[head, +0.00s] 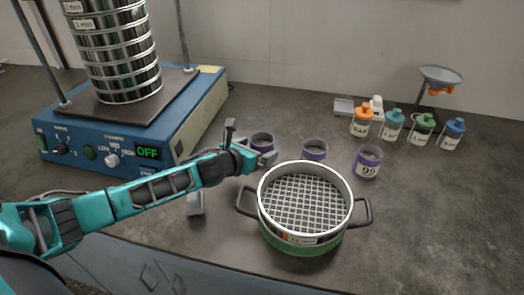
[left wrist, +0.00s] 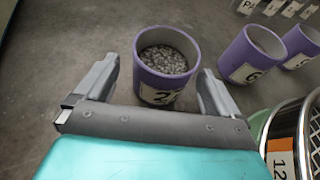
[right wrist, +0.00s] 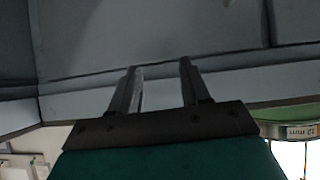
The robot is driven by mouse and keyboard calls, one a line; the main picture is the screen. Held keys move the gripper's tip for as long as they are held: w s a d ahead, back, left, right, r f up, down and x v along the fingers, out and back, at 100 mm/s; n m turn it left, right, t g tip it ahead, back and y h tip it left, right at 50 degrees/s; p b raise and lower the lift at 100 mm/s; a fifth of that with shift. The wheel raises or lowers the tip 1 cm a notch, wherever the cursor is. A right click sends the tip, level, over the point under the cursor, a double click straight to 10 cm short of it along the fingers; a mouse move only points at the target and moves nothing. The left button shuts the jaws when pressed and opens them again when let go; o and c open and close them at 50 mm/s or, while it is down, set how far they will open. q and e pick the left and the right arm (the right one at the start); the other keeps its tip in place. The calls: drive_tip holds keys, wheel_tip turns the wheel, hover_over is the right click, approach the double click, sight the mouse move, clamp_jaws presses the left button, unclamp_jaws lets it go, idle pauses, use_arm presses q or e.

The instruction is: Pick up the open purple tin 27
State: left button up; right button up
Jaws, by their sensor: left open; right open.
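The open purple tin 27 (left wrist: 165,62) stands upright in the left wrist view, filled with grey granules. Its label shows a 2, and the rest of the number is partly hidden. In the head view the tin (head: 262,142) stands just beyond my left gripper (head: 249,145), partly hidden by it. My left gripper is open, with one finger (left wrist: 100,80) to the left of the tin and the other to its right. The tin stands between and slightly beyond the fingertips, with no clear contact. My right gripper (right wrist: 160,80) is open and empty below the counter front.
Two other purple tins, one (head: 314,149) and tin 95 (head: 367,162), stand to the right. A sieve (head: 304,205) on a green pan with handles is close in front. The blue shaker (head: 140,125) reads OFF at left. Several capped bottles (head: 392,125) stand at the back right.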

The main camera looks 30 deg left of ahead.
use_arm(q)
drive_tip(key=shift+b+x, duration=0.3)
drive_tip(key=shift+x, duration=1.85)
drive_tip(key=shift+s+d, duration=0.1)
drive_tip(key=shift+d, duration=0.05)
drive_tip(key=shift+c, duration=0.4)
drive_tip(key=c, duration=1)
drive_tip(key=shift+r, duration=0.1)
drive_tip(key=shift+c, duration=0.2)
